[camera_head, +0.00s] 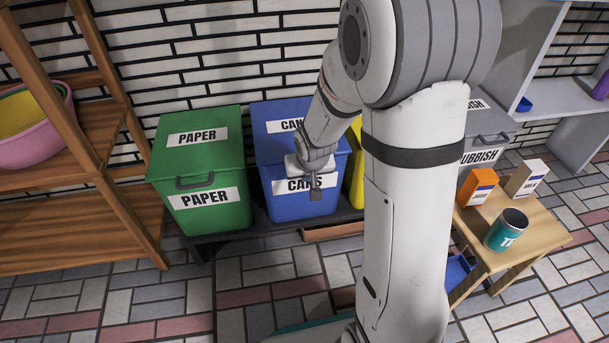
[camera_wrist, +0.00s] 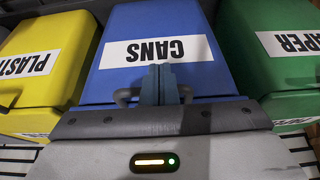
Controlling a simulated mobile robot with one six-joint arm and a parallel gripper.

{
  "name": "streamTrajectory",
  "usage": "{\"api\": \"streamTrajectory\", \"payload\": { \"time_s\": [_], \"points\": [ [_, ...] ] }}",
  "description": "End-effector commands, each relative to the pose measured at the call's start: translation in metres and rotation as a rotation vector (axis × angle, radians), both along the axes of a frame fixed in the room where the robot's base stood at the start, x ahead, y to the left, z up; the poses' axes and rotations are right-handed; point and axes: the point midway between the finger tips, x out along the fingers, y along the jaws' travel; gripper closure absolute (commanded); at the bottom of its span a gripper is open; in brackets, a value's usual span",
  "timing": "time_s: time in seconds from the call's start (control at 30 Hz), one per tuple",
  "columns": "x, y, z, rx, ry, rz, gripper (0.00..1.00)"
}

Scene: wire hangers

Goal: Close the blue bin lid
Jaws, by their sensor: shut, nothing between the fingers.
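The blue bin (camera_head: 268,187) labelled CANS stands against the brick wall between a green and a yellow bin. Its blue lid (camera_head: 270,142) lies down over the top, about level with the green lid beside it. The lid (camera_wrist: 190,20) also shows in the wrist view, its label upside down. My gripper (camera_head: 316,194) is in front of the bin, by the front label. Its fingers (camera_wrist: 158,68) are shut and empty, between the ends of the dark handle (camera_wrist: 124,97). Contact with the bin cannot be told. My arm hides part of the bin's right side.
The green PAPER bin (camera_head: 206,155) is to the left, with a wooden shelf (camera_head: 88,203) beyond it. The yellow bin (camera_wrist: 48,62) is partly hidden. A grey rubbish bin (camera_head: 487,130) and a small wooden table (camera_head: 530,246) with cartons and a can stand right.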

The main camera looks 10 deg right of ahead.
Motion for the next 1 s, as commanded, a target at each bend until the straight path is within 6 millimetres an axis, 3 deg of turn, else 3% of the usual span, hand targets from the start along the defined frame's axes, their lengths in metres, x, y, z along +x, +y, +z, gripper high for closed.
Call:
{"api": "streamTrajectory", "payload": {
  "time_s": [0.27,0.47,0.8,1.0],
  "points": [
    [-0.001,0.000,0.011,0.000,-0.001,0.000,1.00],
    [-0.005,0.001,0.046,0.001,-0.002,0.000,1.00],
    [-0.085,0.003,0.044,0.000,-0.003,0.002,1.00],
    [-0.096,0.003,0.043,-0.002,-0.006,-0.001,1.00]
  ]
}}
